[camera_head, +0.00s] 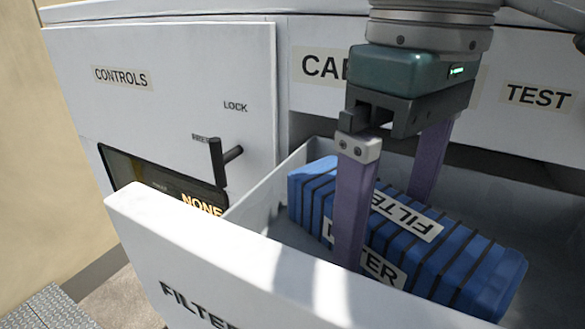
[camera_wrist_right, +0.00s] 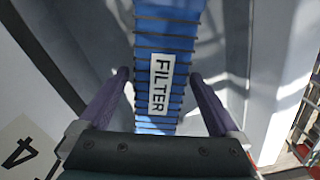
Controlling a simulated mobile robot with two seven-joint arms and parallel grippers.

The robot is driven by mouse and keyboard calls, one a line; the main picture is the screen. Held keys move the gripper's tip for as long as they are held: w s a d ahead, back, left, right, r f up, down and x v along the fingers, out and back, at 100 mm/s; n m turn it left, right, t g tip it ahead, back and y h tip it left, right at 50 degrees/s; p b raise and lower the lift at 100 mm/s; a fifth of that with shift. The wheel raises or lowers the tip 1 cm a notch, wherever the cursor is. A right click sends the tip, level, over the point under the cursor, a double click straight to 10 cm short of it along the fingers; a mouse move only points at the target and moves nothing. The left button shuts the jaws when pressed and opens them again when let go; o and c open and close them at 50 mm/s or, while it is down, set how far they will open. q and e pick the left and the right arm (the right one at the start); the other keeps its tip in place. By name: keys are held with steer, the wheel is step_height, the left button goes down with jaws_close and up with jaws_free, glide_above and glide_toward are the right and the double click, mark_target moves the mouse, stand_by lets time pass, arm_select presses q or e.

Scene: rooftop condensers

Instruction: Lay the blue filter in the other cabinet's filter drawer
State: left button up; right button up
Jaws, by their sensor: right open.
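The blue filter (camera_head: 455,262) is a ribbed block with white FILTER labels. It lies inside the open filter drawer (camera_head: 225,262) of the grey cabinet. My right gripper (camera_head: 385,230) points down over the filter with its purple fingers apart, one on the near side and one on the far side. The right wrist view shows the filter (camera_wrist_right: 168,35) between the two spread fingertips, with gaps at both sides. My left gripper is not in view.
On the cabinet's left, a CONTROLS panel (camera_head: 180,90) carries a black lever (camera_head: 222,160) marked LOCK. Below it, a dark display (camera_head: 160,180) reads NONE, partly hidden by the drawer front. A TEST label (camera_head: 538,95) is at right. The drawer walls stand close around the filter.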

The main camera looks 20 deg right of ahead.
mark_target(389, 210)
steer(key=shift+r+p, duration=0.5)
step_height(389, 210, up, 6)
steer(key=p, duration=0.3)
steer(key=shift+f, duration=0.1)
steer(key=shift+r, duration=2.8)
